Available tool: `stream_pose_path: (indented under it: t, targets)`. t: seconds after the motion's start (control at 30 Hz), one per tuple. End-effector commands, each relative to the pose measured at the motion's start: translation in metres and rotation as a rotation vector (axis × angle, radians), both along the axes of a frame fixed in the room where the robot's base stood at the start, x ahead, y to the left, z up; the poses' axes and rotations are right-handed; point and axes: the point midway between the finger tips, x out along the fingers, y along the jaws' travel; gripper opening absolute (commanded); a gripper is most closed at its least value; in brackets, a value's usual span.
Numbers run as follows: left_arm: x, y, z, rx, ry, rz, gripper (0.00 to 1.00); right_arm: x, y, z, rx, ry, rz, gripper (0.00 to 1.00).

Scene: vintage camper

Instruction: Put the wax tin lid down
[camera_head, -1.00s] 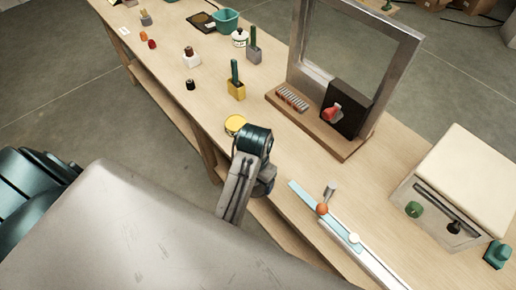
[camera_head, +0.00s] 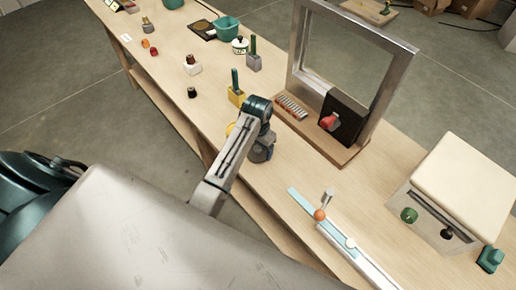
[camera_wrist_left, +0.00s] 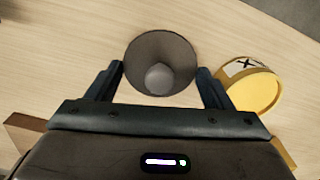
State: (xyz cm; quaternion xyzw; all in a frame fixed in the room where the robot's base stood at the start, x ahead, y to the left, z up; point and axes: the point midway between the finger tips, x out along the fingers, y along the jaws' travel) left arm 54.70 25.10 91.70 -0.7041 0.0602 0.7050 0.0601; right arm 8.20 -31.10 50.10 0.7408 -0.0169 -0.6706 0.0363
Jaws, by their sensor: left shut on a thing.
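My left gripper (camera_head: 262,152) is low over the near side of the workbench. In the left wrist view its fingers (camera_wrist_left: 162,72) are shut on a round, dark grey piece with a paler knob at its centre, which I take as the wax tin lid (camera_wrist_left: 142,52). I cannot tell whether the lid touches the bench. The yellow tin (camera_wrist_left: 254,92), with a white label marked with a dark X, stands just right of the fingers in that view. In the head view the tin (camera_head: 230,129) is mostly hidden behind my arm. My right gripper is not in view.
A yellow block with a green handle (camera_head: 236,97) stands behind the tin. A metal frame on a wooden base (camera_head: 345,152) stands farther right. A rail with an orange knob (camera_head: 320,215) lies nearer, beside a cream box (camera_head: 465,185). Bare bench (camera_head: 290,165) lies between.

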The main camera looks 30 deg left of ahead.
Motion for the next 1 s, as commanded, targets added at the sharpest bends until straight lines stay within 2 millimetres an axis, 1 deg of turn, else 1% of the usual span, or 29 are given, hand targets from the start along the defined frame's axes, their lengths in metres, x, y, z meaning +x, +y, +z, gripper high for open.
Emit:
stream_pose_path:
  t: [0.03,0.1,0.2,0.53,0.57,0.63,0.67,0.9,1.0]
  targets:
    - [-0.002,0.0,-0.004,-0.001,0.006,0.0,0.52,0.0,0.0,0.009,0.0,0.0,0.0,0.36]
    - [-0.001,0.0,-0.013,0.0,0.004,0.0,0.52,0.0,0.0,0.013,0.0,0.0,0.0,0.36]
    - [-0.001,-0.001,-0.02,-0.001,0.002,0.0,0.52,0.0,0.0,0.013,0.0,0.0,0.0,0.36]
    - [-0.001,-0.001,-0.023,0.0,0.0,0.0,0.52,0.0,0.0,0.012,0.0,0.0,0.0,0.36]
    - [-0.001,-0.001,-0.023,0.0,-0.001,-0.001,0.8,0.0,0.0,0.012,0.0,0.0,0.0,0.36]
    - [-0.001,-0.001,-0.023,0.0,0.0,-0.001,0.94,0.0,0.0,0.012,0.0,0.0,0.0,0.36]
    - [-0.001,-0.001,-0.023,0.0,0.0,-0.001,0.96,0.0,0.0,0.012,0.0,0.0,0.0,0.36]
    - [-0.001,-0.001,-0.022,0.0,0.0,-0.001,0.96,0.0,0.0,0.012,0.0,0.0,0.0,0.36]
    - [0.001,0.0,-0.018,0.0,-0.001,0.0,0.96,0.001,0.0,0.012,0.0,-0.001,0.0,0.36]
